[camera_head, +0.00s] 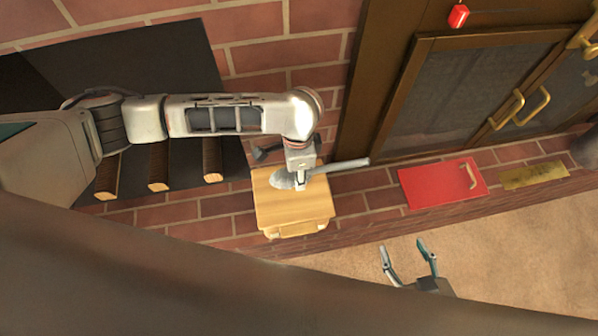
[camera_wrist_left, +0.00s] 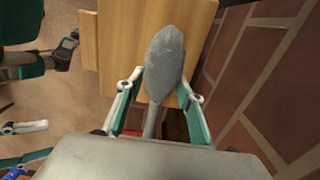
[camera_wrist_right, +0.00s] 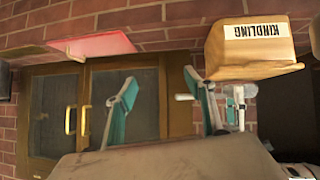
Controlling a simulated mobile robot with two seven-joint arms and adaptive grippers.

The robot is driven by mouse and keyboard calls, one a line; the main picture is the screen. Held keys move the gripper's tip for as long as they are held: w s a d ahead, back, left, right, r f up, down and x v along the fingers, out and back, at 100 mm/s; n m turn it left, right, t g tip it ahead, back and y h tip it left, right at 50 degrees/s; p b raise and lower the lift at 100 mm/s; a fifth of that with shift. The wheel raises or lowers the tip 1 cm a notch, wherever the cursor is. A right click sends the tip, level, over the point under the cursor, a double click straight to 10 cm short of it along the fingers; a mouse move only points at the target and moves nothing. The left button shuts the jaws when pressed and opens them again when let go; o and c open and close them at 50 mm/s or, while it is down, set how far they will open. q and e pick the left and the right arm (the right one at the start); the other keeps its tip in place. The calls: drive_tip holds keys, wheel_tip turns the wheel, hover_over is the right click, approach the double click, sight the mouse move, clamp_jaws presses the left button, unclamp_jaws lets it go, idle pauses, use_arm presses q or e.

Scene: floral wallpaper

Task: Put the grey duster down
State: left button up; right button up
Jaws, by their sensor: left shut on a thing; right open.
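The grey duster (camera_head: 283,180) has a pale handle and a fluffy grey head. My left gripper (camera_head: 299,182) is shut on its handle, over the wooden box (camera_head: 290,213). In the left wrist view the duster's head (camera_wrist_left: 165,62) points away from the fingers, in front of the box's wood (camera_wrist_left: 115,45). I cannot tell whether the duster touches the box. My right gripper (camera_head: 409,262) is open and empty, low over the beige floor. In the right wrist view the box carries a KINDLING label (camera_wrist_right: 256,30).
A red panel (camera_head: 440,184) and a brass plate (camera_head: 534,176) lie on the brick ledge (camera_head: 365,190). Cabinet doors (camera_head: 470,95) with brass handles stand behind. Dark slabs with wooden bars (camera_head: 158,165) are left of the box. The beige floor (camera_head: 520,250) is clear.

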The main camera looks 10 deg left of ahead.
use_arm(q)
drive_tip(key=shift+f, duration=0.9)
drive_tip(key=o, duration=1.3)
drive_tip(key=shift+f, duration=0.1)
use_arm(e)
drive_tip(key=shift+w+r, duration=0.15)
drive_tip(key=shift+w, duration=0.15)
